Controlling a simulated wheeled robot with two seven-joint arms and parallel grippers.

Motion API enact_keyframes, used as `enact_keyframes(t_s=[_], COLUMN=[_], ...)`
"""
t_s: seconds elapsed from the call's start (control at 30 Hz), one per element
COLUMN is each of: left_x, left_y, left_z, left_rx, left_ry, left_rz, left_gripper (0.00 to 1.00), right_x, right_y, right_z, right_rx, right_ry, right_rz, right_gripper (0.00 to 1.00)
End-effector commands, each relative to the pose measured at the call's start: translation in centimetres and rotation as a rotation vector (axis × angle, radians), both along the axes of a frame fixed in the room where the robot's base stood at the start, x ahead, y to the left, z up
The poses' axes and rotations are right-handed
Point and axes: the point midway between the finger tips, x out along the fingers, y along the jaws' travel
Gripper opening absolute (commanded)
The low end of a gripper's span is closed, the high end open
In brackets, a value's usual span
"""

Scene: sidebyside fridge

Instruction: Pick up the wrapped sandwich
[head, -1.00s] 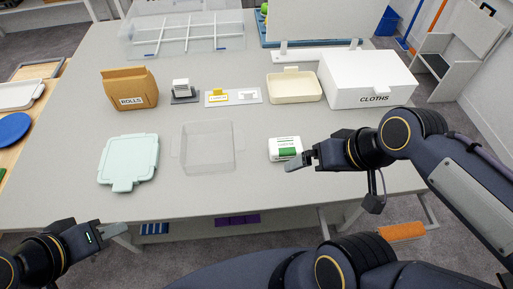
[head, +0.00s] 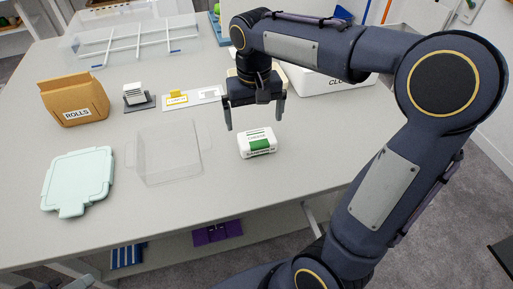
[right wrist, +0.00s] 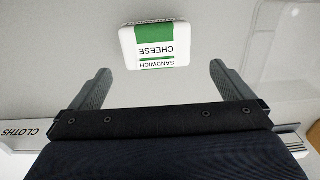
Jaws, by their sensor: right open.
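The wrapped sandwich (head: 257,143) is a small white packet with a green band, lying on the grey table (head: 215,215). In the right wrist view the sandwich (right wrist: 155,45) shows the words "SANDWICH" and "CHEESE", upside down. My right gripper (head: 254,122) is open and empty, pointing down above the table behind the sandwich. In the right wrist view its two fingers (right wrist: 160,80) are spread wide, with the sandwich beyond their tips, roughly centred between them. It is not touched. My left gripper is out of view in the head picture.
A clear open container (head: 168,155) stands left of the sandwich, with a pale green lid (head: 78,182) further left. A ROLLS bag (head: 73,100) and small label stands are behind. The white CLOTHS box (head: 320,82) is partly hidden behind my right arm.

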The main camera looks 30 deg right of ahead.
Motion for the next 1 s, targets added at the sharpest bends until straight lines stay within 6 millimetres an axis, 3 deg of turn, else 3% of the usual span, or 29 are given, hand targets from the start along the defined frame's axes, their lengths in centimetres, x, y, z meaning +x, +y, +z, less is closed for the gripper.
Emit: enact_keyframes(t_s=[0.6, 0.87, 1.0], left_x=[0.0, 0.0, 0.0], left_y=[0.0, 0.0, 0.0], left_z=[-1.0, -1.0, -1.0], left_rx=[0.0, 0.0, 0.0], left_ry=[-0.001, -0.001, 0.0], left_rz=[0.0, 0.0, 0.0], left_gripper=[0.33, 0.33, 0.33], right_x=[-0.7, -0.7, -0.7], right_y=[-0.3, -0.3, -0.2], right_z=[-7.4, -7.7, -7.7], right_rx=[-0.003, -0.003, -0.003], right_ry=[0.004, 0.002, 0.002], right_rz=[-0.001, -0.001, -0.001], right_gripper=[1.0, 1.0, 0.86])
